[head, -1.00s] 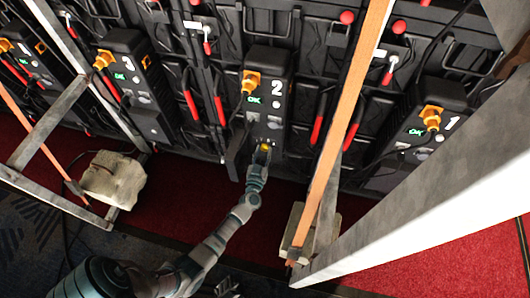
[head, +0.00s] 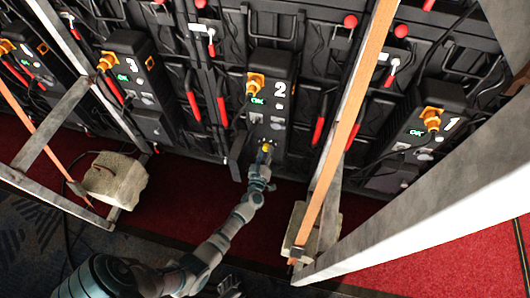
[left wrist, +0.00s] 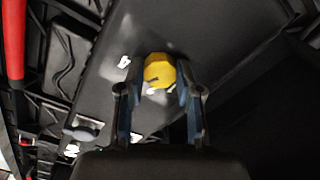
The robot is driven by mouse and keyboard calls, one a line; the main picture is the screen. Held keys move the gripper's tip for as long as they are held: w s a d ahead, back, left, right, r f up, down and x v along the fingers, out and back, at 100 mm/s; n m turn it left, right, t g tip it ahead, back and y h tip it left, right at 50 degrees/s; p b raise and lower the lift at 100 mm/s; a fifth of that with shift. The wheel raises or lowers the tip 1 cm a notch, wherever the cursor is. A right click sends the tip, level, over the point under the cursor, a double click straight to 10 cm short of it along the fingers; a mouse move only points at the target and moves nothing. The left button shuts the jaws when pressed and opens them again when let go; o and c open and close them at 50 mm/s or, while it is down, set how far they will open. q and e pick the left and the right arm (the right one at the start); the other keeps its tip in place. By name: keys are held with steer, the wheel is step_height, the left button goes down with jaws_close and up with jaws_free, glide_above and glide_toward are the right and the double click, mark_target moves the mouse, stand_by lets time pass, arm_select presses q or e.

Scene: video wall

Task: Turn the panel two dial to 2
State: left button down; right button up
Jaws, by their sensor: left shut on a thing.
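Panel two (head: 272,95) is a black box marked 2, with an orange plug and a small lit green display on its upper part. Its yellow dial (left wrist: 160,70) sits low on the panel's face and shows between my fingers in the left wrist view. My left gripper (head: 265,150) reaches up to the dial, and its two fingers (left wrist: 158,82) are shut on it from both sides. In the head view the gripper hides most of the dial.
Panel three (head: 130,75) stands to the left and panel one (head: 425,125) to the right. A slanted orange strut (head: 345,130) and a pale metal beam (head: 430,215) fill the right side. A stone block (head: 115,180) lies at lower left.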

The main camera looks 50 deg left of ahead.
arm_select(q)
steer(key=n, duration=0.4)
steer(key=shift+a+r+n, duration=0.15)
steer(key=shift+n, duration=0.15)
steer(key=shift+a+n+b, duration=0.1)
steer(key=shift+n+b, duration=0.3)
steer(key=shift+n, duration=2.2)
steer(key=shift+s, duration=0.1)
steer(key=c, duration=0.8)
jaws_free()
steer(key=shift+f, duration=0.2)
steer(key=shift+o, duration=0.2)
steer(key=shift+s, duration=0.1)
steer(key=v, duration=1.1)
steer(key=shift+s, duration=0.35)
steer(key=shift+f, duration=0.1)
